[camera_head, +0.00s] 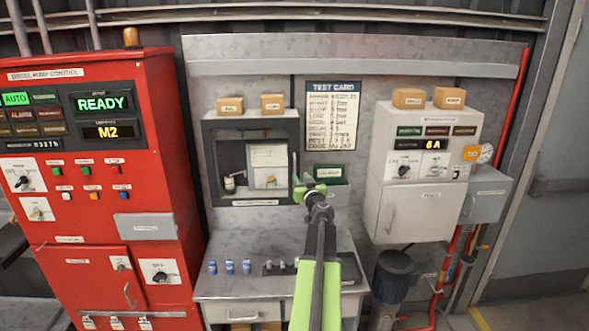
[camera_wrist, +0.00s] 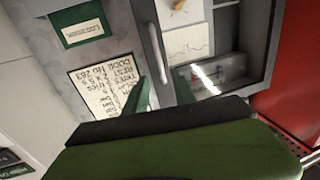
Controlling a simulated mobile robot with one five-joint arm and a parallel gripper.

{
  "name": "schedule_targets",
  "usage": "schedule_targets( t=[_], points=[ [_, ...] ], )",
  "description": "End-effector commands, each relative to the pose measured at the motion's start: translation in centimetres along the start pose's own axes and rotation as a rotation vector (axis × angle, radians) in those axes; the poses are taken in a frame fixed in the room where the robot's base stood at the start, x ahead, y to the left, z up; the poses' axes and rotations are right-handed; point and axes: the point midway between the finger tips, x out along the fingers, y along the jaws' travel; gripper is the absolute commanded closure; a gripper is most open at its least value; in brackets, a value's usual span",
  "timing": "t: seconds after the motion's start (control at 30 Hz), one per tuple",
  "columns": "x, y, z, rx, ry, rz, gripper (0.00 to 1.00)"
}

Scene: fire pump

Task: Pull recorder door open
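The recorder (camera_head: 208,150) is a grey box with a windowed door, left of centre in the head view. A paper chart shows behind the window. The door (camera_wrist: 147,12) looks shut. Its pale upright bar handle (camera_wrist: 157,46) is on the door's right edge in the head view and near the middle of the wrist view. My gripper (camera_head: 303,187) is at the lower right of the door. Its two green fingers (camera_wrist: 161,92) are apart, with the handle's end showing between them in the wrist view. I cannot tell whether they touch it.
A test card (camera_head: 332,115) hangs right of the recorder, with a green-framed logbook box (camera_head: 328,172) below it. Two small boxes sit on top of the recorder. A bench (camera_head: 240,284) with blue items is below. A red pump control cabinet (camera_head: 160,190) stands left and a white panel (camera_head: 424,160) right.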

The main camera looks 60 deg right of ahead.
Motion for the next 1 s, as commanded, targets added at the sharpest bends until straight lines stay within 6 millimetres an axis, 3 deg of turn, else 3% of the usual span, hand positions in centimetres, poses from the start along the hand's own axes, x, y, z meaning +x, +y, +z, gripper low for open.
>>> schedule_targets(
  t=[0.03, 0.2, 0.4, 0.8, 1.0],
  points=[
    [1.9, 0.1, 0.0, 0.0, 0.0, -0.001, 0.69],
    [6.0, 0.0, 0.0, 0.0, 0.0, -0.002, 0.69],
    [9.1, -0.1, 0.0, 0.0, 0.0, -0.002, 0.69],
    [9.9, -0.2, 0.0, 0.0, 0.0, -0.002, 0.69],
    [9.9, -0.3, 0.0, 0.0, 0.0, -0.003, 0.95]
  ],
)
